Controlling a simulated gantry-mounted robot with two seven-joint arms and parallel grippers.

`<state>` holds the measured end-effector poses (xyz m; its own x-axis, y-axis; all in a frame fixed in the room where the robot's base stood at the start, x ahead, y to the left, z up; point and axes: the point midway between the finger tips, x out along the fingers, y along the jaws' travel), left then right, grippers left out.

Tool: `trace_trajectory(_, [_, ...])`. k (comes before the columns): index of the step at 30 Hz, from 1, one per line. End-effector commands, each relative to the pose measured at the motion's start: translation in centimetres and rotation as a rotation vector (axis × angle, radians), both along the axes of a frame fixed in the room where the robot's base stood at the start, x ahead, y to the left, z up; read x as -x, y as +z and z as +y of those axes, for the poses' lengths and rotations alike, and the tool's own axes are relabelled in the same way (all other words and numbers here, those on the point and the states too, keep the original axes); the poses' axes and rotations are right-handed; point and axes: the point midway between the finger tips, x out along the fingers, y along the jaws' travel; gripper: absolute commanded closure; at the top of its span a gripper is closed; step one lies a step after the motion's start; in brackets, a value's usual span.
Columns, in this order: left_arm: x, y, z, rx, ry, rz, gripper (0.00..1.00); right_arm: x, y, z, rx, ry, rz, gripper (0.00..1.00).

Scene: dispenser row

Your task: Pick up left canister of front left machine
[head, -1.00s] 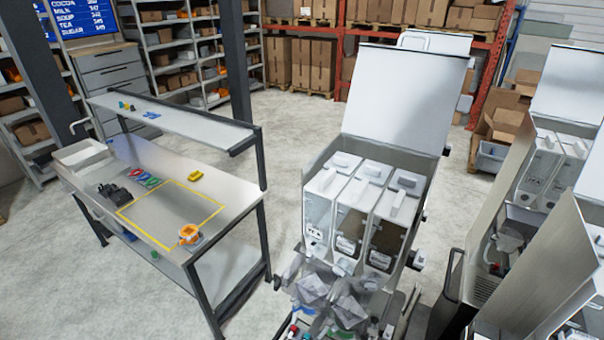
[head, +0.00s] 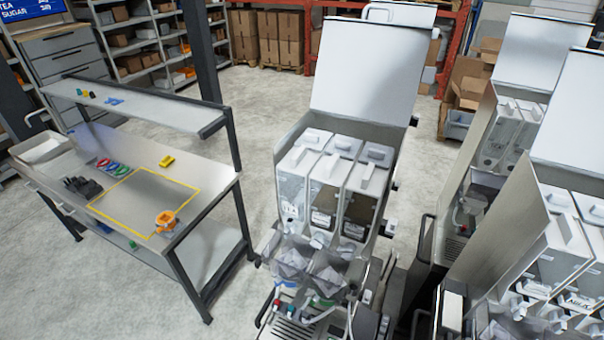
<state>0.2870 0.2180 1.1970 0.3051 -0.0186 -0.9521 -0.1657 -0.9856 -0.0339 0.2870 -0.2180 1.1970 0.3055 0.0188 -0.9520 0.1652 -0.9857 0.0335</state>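An open dispensing machine (head: 368,75) with its white lid raised stands in the middle of the head view. It holds three canisters side by side with pale tops. Its left canister (head: 292,192) has a clear-looking front with a pale inside. The middle canister (head: 325,198) and right canister (head: 357,207) show dark contents. All three are seated in the machine. I cannot tell for sure whether this is the machine that the task calls front left. Neither of my grippers is in view.
A steel workbench (head: 105,150) with a yellow-outlined area, an orange item (head: 166,221) and an upper shelf (head: 140,104) stands at left. More open machines (head: 575,240) stand close at right. Grey floor (head: 245,120) is clear between bench and middle machine.

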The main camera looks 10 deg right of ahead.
Motion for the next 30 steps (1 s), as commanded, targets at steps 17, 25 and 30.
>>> trace_trajectory(17, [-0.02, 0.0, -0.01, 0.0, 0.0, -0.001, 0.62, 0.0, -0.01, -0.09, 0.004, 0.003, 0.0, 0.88])
trace_trajectory(25, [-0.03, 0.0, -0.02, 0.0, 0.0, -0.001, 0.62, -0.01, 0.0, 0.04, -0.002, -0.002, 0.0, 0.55])
trace_trajectory(30, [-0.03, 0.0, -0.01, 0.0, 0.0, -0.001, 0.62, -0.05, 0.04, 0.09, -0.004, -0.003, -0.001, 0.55])
